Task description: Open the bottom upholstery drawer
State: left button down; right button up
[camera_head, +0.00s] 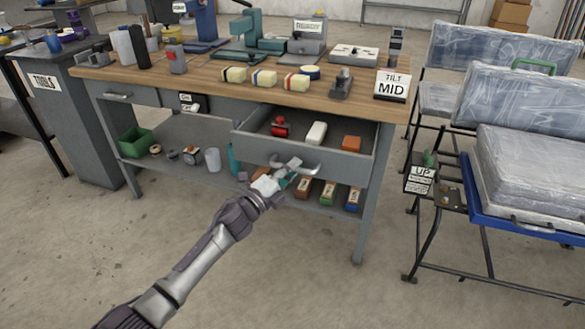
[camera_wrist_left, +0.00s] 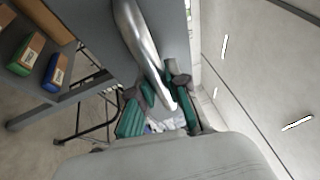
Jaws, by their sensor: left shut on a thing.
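The grey drawer (camera_head: 345,163) under the right part of the wooden workbench stands pulled out. A red item (camera_head: 281,127), a white item (camera_head: 316,133) and an orange block (camera_head: 351,143) lie inside it. A curved silver handle (camera_head: 303,167) is on its front. My left gripper (camera_head: 287,174) is at the handle's left part. In the left wrist view my left gripper (camera_wrist_left: 160,98) has its green-padded fingers shut around the silver handle (camera_wrist_left: 138,38). My right gripper is not seen.
The workbench top (camera_head: 215,75) carries tools, several striped blocks and a "TILT MID" sign (camera_head: 391,85). A lower shelf (camera_head: 190,175) holds a green bin (camera_head: 136,143) and boxes. Floor in front is clear.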

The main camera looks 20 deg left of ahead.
pick_arm(q)
jog(key=shift+s, duration=0.4)
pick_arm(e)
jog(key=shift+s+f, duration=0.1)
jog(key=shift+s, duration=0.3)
pick_arm(q)
jog(key=shift+w, duration=0.1)
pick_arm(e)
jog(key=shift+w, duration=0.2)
pick_arm(q)
jog(key=c, duration=1.1)
grip_release()
jog(key=shift+c, duration=0.2)
jog(key=v, duration=1.2)
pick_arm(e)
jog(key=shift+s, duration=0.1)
